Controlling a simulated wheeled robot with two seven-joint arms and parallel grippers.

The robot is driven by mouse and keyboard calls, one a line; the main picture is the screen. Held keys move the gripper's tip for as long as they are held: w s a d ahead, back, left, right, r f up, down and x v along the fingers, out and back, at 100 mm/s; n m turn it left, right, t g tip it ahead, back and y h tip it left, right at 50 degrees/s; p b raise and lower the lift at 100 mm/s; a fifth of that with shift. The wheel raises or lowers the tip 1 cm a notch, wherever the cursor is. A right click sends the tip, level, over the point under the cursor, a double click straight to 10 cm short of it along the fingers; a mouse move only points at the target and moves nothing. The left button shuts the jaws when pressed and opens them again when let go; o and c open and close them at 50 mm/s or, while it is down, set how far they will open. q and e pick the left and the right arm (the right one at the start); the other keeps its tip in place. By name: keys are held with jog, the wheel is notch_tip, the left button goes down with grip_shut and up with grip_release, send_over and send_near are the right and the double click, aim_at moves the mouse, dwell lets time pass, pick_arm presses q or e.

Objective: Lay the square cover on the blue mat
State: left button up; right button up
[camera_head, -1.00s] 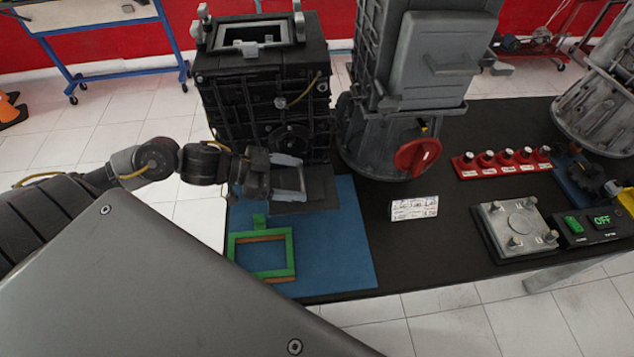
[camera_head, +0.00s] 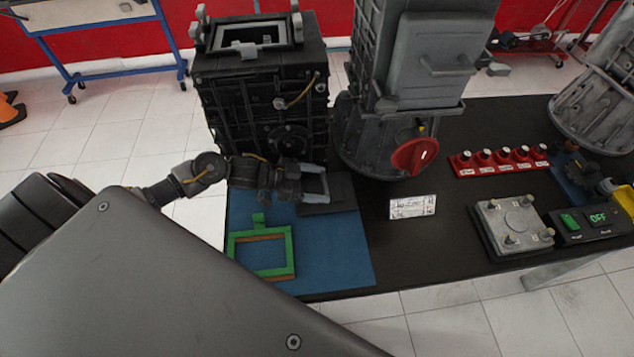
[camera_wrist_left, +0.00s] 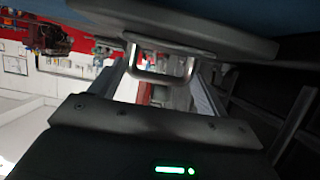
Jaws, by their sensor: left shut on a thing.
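The square cover (camera_head: 341,190) is a dark, flat plate at the back edge of the blue mat (camera_head: 335,250). My left gripper (camera_head: 314,186) is shut on the cover's handle and partly hides the plate in the head view. In the left wrist view, the cover (camera_wrist_left: 235,42) lies across the top with its metal bar handle (camera_wrist_left: 163,70) between my fingers. Blue mat surface (camera_wrist_left: 235,8) shows just past the plate. I cannot tell whether the plate touches the mat. My right gripper is not in view.
A green frame (camera_head: 291,250) lies on the mat's front left. A black engine block (camera_head: 260,110) stands behind the mat, and a grey housing with a red knob (camera_head: 412,157) stands back right. A white label card (camera_head: 412,206) lies right of the mat. The mat's front right is clear.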

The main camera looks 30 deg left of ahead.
pick_arm(q)
jog(key=shift+f, duration=0.15)
jog(key=o, duration=1.4)
jog(key=shift+f, duration=0.15)
jog(key=shift+a, duration=0.1)
jog(key=b+v, duration=0.1)
jog(key=v, duration=0.9)
jog(key=shift+s+a, duration=0.15)
jog(key=shift+s, duration=0.15)
jog(key=shift+s+a+r, duration=0.3)
jog(key=shift+a+r, duration=0.15)
jog(key=shift+a, duration=0.05)
jog(key=shift+r, duration=0.1)
